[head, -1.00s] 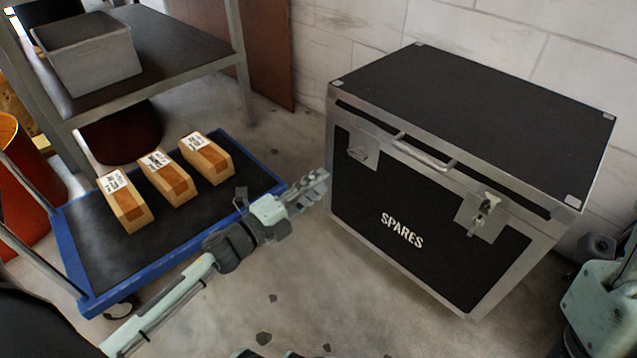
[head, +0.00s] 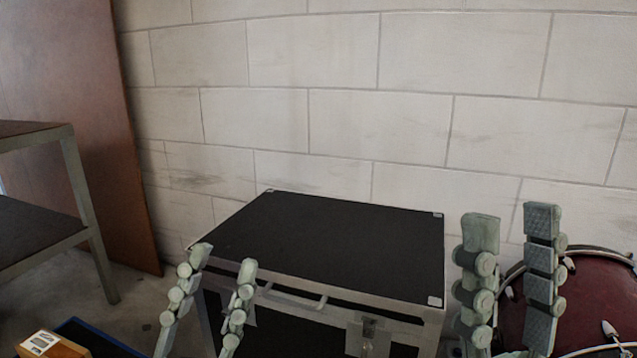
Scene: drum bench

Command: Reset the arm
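My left gripper (head: 224,258) is raised at the lower left of the head view, in front of the left part of the black case. Its two fingers stand apart with nothing between them. My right gripper (head: 511,225) is raised at the lower right, beside the case's right end and in front of the drum. Its two fingers also stand apart and are empty. Both grippers point upward in the picture. The arms behind them are below the picture's edge.
The black case (head: 330,240) with metal edges is closed and stands before the block wall (head: 400,130). A dark red drum (head: 590,305) is at the right. A metal shelf (head: 85,190) and brown panel (head: 75,110) are at the left. A wooden block (head: 50,345) shows at lower left.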

